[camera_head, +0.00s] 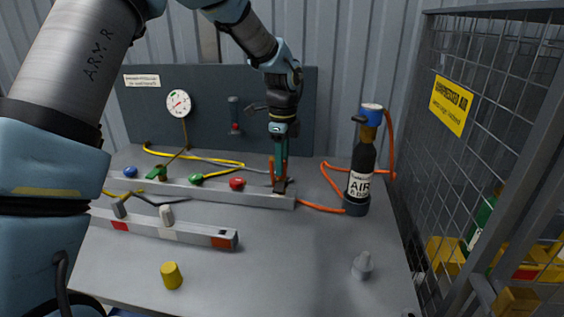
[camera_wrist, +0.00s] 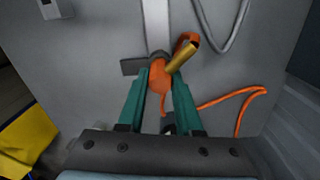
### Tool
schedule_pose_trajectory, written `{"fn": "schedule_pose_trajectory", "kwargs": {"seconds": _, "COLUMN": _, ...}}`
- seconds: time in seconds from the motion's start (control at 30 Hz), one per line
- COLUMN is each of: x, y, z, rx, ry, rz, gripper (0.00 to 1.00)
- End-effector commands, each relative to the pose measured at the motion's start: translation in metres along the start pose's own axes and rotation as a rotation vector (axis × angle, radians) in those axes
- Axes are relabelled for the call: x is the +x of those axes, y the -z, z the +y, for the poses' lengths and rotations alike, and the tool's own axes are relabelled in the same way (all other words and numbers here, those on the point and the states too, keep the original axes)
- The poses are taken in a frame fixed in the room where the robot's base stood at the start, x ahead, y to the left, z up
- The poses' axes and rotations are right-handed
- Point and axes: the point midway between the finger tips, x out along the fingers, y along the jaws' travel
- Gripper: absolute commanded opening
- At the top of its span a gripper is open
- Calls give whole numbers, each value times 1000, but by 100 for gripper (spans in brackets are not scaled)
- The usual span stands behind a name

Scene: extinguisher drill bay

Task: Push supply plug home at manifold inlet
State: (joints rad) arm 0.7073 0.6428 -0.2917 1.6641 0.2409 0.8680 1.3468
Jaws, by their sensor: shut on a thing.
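The manifold is a long grey rail (camera_head: 215,192) with blue, green and red knobs, lying across the bench. My gripper (camera_head: 280,183) points down at its right end. In the wrist view, the teal fingers of my gripper (camera_wrist: 160,88) are shut on the orange supply plug (camera_wrist: 160,77), which has an orange hose trailing to the right. A brass cylinder (camera_wrist: 183,57) slants up beside the plug. A grey round fitting (camera_wrist: 158,56) lies just beyond the plug, at the end of a pale rail (camera_wrist: 155,20). I cannot tell how far the plug is in the inlet; the fingers hide part of it.
A black air bottle (camera_head: 362,172) with a blue top stands right of the manifold, orange hose around it. A second rail (camera_head: 175,232) lies in front. A yellow cylinder (camera_head: 171,275) and grey cone (camera_head: 362,266) stand on the open front bench. A mesh cage (camera_head: 490,130) bounds the right.

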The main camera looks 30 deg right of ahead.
Motion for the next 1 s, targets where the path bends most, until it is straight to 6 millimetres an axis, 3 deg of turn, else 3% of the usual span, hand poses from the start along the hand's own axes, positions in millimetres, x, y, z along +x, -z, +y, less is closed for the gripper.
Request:
{"fn": "schedule_pose_trajectory", "kwargs": {"seconds": 0.2, "x": 2, "y": 0, "z": 1, "rx": 0, "ry": -3, "rz": 0, "gripper": 0}}
{"fn": "schedule_pose_trajectory", "kwargs": {"seconds": 0.23, "x": 2, "y": 0, "z": 1, "rx": 0, "ry": -3, "rz": 0, "gripper": 36}}
{"fn": "schedule_pose_trajectory", "kwargs": {"seconds": 0.53, "x": 1, "y": 0, "z": 1, "rx": 0, "ry": -2, "rz": 0, "gripper": 69}}
{"fn": "schedule_pose_trajectory", "kwargs": {"seconds": 0.83, "x": -1, "y": 0, "z": 0, "rx": 0, "ry": -1, "rz": 0, "gripper": 69}}
{"fn": "schedule_pose_trajectory", "kwargs": {"seconds": 1.0, "x": -22, "y": 0, "z": 0, "rx": 1, "ry": 2, "rz": 0, "gripper": 69}}
